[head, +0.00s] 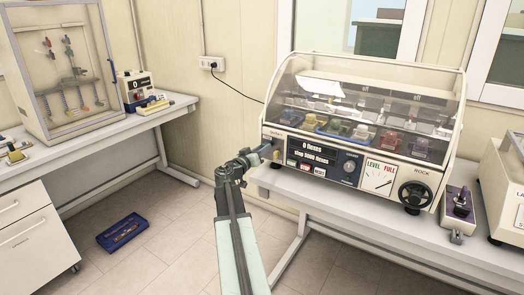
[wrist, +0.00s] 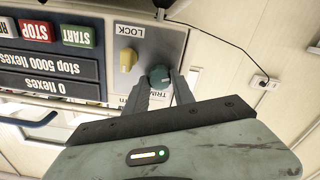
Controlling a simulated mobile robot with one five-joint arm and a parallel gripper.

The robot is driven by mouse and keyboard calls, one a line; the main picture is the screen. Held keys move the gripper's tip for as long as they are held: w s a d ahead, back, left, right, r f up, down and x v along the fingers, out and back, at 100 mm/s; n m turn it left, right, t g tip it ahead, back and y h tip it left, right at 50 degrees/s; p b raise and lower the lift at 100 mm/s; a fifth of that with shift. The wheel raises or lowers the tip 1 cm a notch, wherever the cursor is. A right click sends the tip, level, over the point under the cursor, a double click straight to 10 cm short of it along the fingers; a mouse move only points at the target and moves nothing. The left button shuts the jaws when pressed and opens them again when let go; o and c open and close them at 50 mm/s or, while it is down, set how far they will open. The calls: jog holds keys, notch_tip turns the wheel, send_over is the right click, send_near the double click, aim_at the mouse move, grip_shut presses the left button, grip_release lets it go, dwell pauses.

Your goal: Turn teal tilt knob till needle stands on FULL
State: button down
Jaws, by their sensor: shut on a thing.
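The teal knob (wrist: 159,76) shows in the wrist view, which is upside down, on the grey panel above a partly covered label. My gripper (wrist: 160,84) has its two fingers closed on either side of it. In the head view my gripper (head: 266,152) is at the left end of the machine's front, and the knob cannot be made out there. The white dial (head: 379,177), marked LEVEL and FULL, is at the right of that front. Its thin needle is too small to read surely.
A yellow knob (wrist: 127,57) marked LOCK sits close beside the teal one. START (wrist: 80,34) and STOP buttons are on the same front. A black ROCK handwheel (head: 415,195) is right of the dial. A blue tray (head: 122,232) lies on the floor.

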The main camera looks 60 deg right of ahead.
jog(key=c, duration=1.1)
grip_release()
jog(key=shift+o, duration=0.2)
jog(key=a, duration=0.7)
jog(key=shift+a, duration=0.4)
